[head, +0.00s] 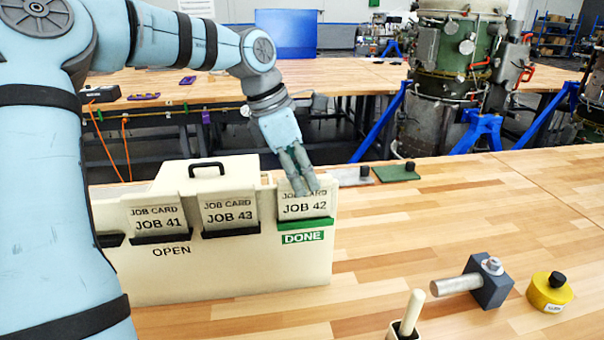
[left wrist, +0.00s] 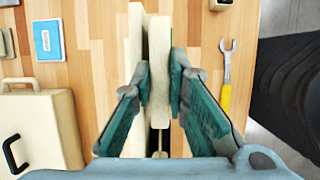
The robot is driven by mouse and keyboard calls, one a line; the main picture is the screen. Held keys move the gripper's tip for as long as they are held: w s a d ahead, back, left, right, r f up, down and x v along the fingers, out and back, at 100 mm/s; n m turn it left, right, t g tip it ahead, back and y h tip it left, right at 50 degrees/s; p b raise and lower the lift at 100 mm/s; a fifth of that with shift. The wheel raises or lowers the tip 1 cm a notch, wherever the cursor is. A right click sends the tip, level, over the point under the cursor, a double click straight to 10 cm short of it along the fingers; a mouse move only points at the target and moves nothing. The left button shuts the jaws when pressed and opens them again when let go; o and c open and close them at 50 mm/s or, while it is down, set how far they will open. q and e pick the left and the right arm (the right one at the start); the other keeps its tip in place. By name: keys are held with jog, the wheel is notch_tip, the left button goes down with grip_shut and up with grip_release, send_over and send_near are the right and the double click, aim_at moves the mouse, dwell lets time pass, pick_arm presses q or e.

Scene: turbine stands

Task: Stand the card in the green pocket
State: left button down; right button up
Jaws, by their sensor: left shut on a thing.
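The JOB 42 card (head: 303,207) is cream with dark print and stands upright at the green pocket (head: 306,224), marked DONE, on the right of the cream rack (head: 230,272). Its lower edge is hidden behind the green lip; I cannot tell how deep it sits. My left gripper (head: 299,184) is shut on the card's top, reaching down from above. In the left wrist view the fingers (left wrist: 160,72) press both sides of the card (left wrist: 159,105), seen edge-on. My right gripper is not in view.
The JOB 41 card (head: 156,218) and JOB 43 card (head: 230,212) stand in black pockets marked OPEN. A hammer-like tool (head: 485,281), a yellow weight (head: 550,292) and a stick in a holder (head: 408,314) stand right. A wrench (left wrist: 227,75) lies near the edge.

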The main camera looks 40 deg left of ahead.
pick_arm(q)
jog(key=shift+s+d+f, duration=0.1)
jog(key=shift+s+f, duration=0.1)
jog(key=shift+f, duration=0.15)
jog(key=c, duration=1.5)
grip_release()
jog(key=shift+w+r, duration=0.1)
jog(key=shift+w, duration=0.1)
jog(key=shift+o, duration=0.8)
jog(key=shift+r, duration=0.1)
